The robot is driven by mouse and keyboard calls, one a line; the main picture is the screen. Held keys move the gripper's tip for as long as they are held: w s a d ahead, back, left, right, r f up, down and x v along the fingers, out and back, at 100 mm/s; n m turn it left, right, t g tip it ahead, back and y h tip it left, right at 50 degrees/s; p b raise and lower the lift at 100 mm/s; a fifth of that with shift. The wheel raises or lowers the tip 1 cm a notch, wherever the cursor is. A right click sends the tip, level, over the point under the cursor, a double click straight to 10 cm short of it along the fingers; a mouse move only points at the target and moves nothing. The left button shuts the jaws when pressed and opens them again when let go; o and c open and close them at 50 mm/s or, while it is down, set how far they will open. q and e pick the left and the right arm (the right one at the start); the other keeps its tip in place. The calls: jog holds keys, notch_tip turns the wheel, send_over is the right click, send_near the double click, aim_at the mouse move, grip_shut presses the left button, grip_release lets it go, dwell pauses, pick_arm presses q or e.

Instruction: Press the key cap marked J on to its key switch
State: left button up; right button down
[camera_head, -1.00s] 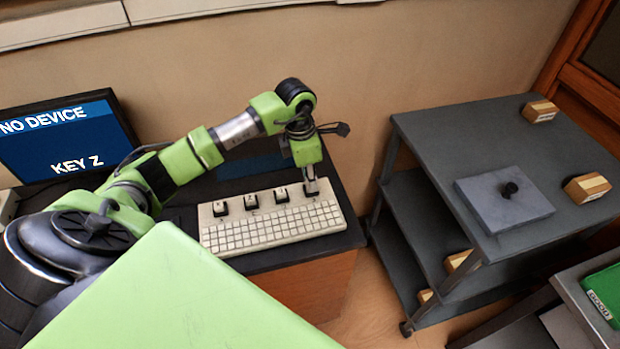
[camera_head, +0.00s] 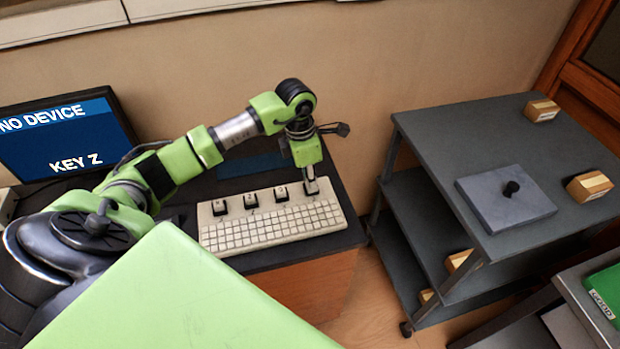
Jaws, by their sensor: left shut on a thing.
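The white keyboard (camera_head: 270,234) lies on the dark desk below my left arm. Several black key switches stand in a row along its back; three to the left, such as this one (camera_head: 250,200), show light tops. My left gripper (camera_head: 311,187) points down at the rightmost switch position, at the keyboard's back right. It is shut on a small key cap there, mostly hidden by the fingers. I cannot read the letter on the cap, nor tell whether it touches the switch below. My right gripper is not in view.
A monitor (camera_head: 68,137) reading "NO DEVICE" and "KEY Z" stands at the left. A green tray (camera_head: 606,288) is at the lower right.

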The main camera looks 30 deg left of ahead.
pick_arm(q)
jog(key=o, duration=0.7)
jog(key=shift+o, duration=0.2)
jog(key=o, duration=0.5)
jog(key=shift+r, duration=0.1)
jog(key=shift+r+p, duration=2.15)
jog(key=shift+r, duration=1.25)
jog(key=shift+d, duration=0.1)
